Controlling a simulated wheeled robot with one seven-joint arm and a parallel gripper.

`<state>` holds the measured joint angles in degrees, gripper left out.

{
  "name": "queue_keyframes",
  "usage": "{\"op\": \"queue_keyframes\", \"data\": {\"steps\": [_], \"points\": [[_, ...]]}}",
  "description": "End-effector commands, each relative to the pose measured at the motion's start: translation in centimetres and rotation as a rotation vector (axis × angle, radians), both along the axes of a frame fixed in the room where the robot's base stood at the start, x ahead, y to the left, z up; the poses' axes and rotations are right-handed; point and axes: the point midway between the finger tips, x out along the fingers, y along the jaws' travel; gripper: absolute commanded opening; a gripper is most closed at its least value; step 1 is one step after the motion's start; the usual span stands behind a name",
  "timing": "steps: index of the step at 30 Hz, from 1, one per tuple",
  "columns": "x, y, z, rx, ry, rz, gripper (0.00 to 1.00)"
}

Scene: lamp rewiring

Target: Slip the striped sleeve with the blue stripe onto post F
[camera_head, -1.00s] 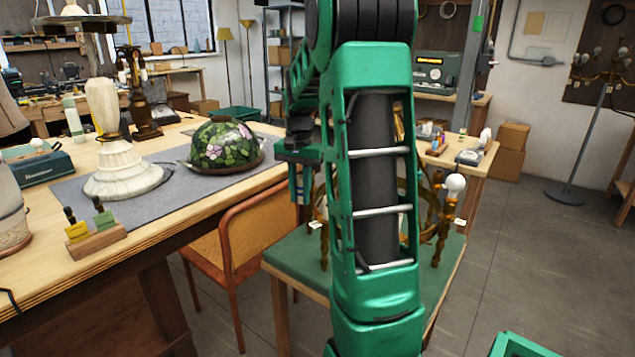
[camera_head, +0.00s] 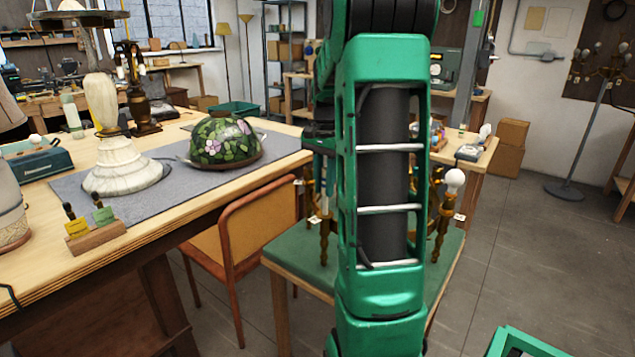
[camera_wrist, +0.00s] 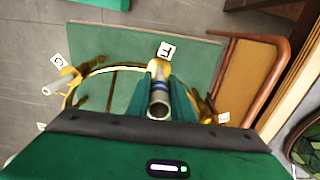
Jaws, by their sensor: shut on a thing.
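In the wrist view my gripper (camera_wrist: 159,78) is shut on the striped sleeve (camera_wrist: 159,104), a pale open tube with a blue band, held between its two green fingers. Post F, with its white tag (camera_wrist: 167,50), is right beyond the fingertips, and its brass part (camera_wrist: 157,65) shows there. The sleeve lines up closely with the post in this view; I cannot tell whether it is around the post or only in front of it. In the head view my arm hides most of the gripper and the chandelier's middle.
The brass ring (camera_wrist: 100,71) stands on a green-topped table (camera_wrist: 130,38). A post tagged C (camera_wrist: 58,61) is at left. In the head view a white bulb (camera_head: 454,180) tops a right-hand post. An orange chair (camera_head: 240,232) and the workbench (camera_head: 150,228) stand close at left.

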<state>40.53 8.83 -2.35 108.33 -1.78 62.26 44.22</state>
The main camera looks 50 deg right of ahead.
Motion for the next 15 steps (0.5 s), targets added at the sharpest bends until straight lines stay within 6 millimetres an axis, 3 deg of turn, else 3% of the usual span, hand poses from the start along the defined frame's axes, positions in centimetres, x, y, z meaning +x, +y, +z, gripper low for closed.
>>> {"op": "queue_keyframes", "data": {"steps": [15], "points": [[-0.1, 0.0, -3.6, 0.001, 0.001, 0.000, 0.00]]}}
